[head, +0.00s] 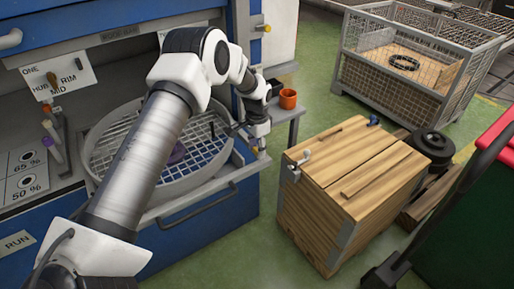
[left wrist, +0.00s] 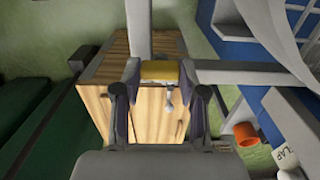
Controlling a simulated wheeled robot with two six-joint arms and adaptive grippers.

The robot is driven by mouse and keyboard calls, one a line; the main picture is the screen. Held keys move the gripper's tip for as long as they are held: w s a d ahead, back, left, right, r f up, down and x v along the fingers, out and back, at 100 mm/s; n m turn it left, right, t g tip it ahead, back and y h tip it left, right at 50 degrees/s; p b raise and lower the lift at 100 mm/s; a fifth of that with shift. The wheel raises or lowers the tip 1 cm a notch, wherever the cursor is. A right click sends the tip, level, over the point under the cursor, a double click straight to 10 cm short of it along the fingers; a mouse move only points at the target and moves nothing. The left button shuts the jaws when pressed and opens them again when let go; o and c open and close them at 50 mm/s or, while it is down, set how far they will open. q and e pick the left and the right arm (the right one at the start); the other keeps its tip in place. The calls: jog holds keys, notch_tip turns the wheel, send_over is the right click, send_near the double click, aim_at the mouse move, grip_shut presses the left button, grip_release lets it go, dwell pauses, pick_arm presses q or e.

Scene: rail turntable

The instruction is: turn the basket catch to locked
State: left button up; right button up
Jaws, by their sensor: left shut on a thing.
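The round grey basket (head: 150,186) with a wire-grid floor sits in the blue machine, with a purple piece lying inside. My left gripper (head: 257,150) reaches down at the basket's right front edge. In the left wrist view my left gripper (left wrist: 160,73) has its two fingers on either side of a yellow block (left wrist: 160,69), which appears to be the basket catch's handle. It is shut on that block. Grey bars run from the block upward and to the right. The catch's lock marks are not visible. My right gripper is in neither view.
A wooden crate (head: 350,180) with a metal latch stands on the floor right of the machine. An orange cup (head: 288,98) stands on a side shelf behind my gripper. A wire-mesh cage (head: 450,70) is at the back right. Green floor lies open between them.

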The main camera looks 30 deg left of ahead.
pick_arm(q)
jog(key=o, duration=1.1)
jog(key=shift+o, duration=0.2)
notch_tip(320, 180, up, 12)
